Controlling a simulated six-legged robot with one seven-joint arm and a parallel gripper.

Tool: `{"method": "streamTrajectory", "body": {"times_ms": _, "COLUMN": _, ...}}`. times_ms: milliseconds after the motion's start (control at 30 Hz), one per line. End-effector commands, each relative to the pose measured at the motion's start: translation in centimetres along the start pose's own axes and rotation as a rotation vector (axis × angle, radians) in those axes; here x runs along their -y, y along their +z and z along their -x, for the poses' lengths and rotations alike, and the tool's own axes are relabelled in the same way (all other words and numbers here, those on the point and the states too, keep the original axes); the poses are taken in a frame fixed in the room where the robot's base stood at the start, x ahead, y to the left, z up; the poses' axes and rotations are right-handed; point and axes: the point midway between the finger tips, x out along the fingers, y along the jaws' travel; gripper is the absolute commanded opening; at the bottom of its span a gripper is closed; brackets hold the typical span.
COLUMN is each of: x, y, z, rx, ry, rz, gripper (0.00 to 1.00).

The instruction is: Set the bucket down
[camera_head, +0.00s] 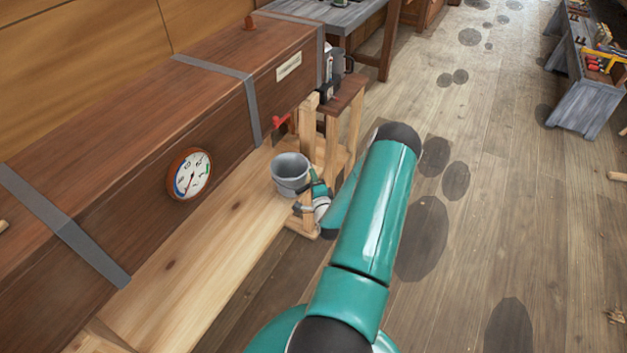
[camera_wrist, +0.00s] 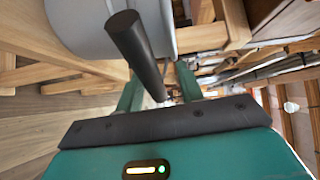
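The grey bucket (camera_head: 290,175) looks upright over the light wooden plank in the head view. I cannot tell whether its base touches the plank. In the wrist view its grey side (camera_wrist: 110,25) is close, at the upper left. My gripper (camera_head: 316,188) is at the bucket's right side in the head view, partly behind my arm. In the wrist view my gripper's two teal fingers (camera_wrist: 158,88) stand apart. A dark round bar (camera_wrist: 137,52), which looks like the bucket's handle, runs down across the gap between them. Whether the fingers press on it cannot be seen.
The plank (camera_head: 235,222) runs along the dark wooden hull (camera_head: 130,165), which carries a round gauge (camera_head: 189,174). A small wooden stand (camera_head: 343,96) with dark items is just behind the bucket. Open floor (camera_head: 480,215) lies to the right, with a grey bench (camera_head: 588,105) beyond.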

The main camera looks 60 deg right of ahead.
Motion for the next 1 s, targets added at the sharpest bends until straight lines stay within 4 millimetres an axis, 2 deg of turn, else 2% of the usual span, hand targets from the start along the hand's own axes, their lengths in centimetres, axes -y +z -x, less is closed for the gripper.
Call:
{"method": "streamTrajectory", "body": {"times_ms": 167, "x": 0.0, "y": -0.1, "z": 1.7, "rx": -0.001, "ry": 0.002, "rz": 0.0, "gripper": 0.37}}
{"method": "streamTrajectory", "body": {"times_ms": 500, "x": 0.0, "y": -0.1, "z": 8.8, "rx": -0.002, "ry": 0.003, "rz": 0.0, "gripper": 0.37}}
{"method": "streamTrajectory", "body": {"times_ms": 600, "x": 0.0, "y": 0.0, "z": 10.4, "rx": -0.001, "ry": 0.001, "rz": -0.001, "gripper": 0.37}}
{"method": "streamTrajectory", "body": {"times_ms": 767, "x": 0.0, "y": -0.1, "z": 11.8, "rx": -0.001, "ry": 0.0, "rz": -0.001, "gripper": 0.37}}
{"method": "streamTrajectory", "body": {"times_ms": 1000, "x": 0.0, "y": 0.0, "z": 11.9, "rx": 0.0, "ry": -0.001, "rz": 0.0, "gripper": 0.37}}
